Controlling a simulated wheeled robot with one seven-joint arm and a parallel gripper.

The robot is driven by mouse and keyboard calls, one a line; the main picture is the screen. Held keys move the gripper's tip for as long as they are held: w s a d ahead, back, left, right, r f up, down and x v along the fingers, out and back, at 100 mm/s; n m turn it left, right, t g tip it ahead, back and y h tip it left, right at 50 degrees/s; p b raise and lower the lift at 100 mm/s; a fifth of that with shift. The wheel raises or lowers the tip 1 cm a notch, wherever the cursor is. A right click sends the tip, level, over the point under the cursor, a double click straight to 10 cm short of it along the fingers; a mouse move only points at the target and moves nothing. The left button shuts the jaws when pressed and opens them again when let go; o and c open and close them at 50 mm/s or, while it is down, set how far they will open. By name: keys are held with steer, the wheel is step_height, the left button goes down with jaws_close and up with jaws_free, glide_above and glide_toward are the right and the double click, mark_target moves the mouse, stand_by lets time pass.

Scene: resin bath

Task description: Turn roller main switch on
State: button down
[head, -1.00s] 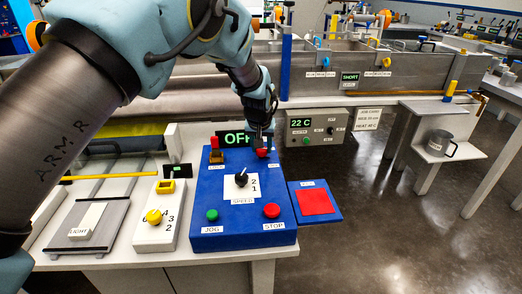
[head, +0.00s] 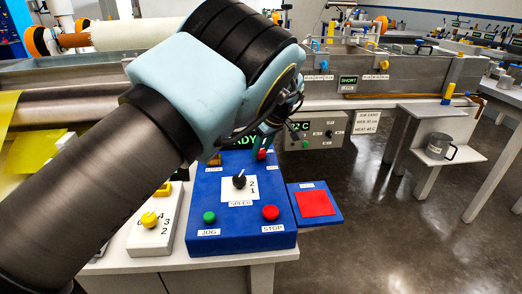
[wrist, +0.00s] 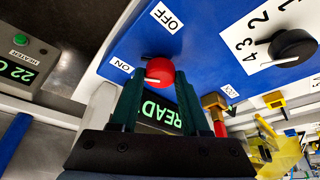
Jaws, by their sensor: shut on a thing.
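The roller main switch is a red knob (wrist: 159,70) on the blue control box (head: 207,185), between an ON label (wrist: 121,65) and an OFF label (wrist: 169,18). Its white mark is on the side facing ON. My gripper (wrist: 158,74) is shut on the knob, one dark green finger on each side. In the head view the knob (head: 262,154) shows beside my gripper (head: 268,147), partly covered by my arm. The box's green display (wrist: 160,108) shows READ in the wrist view, its end hidden by a finger; the head view shows ADY.
The box also carries a black speed knob (head: 239,181), a green JOG button (head: 209,217) and a red STOP button (head: 271,212). A red pad (head: 315,203) lies to the right. The heater panel (head: 318,131) stands behind the box. Open floor lies to the right.

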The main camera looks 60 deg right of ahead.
steer(key=shift+n, duration=0.6)
steer(key=shift+y, duration=0.3)
steer(key=shift+c, duration=1.9)
jaws_free()
steer(key=shift+r, duration=0.1)
steer(key=b+v, duration=0.2)
steer(key=v, duration=0.8)
steer(key=shift+s+r, duration=0.2)
steer(key=shift+r, duration=0.05)
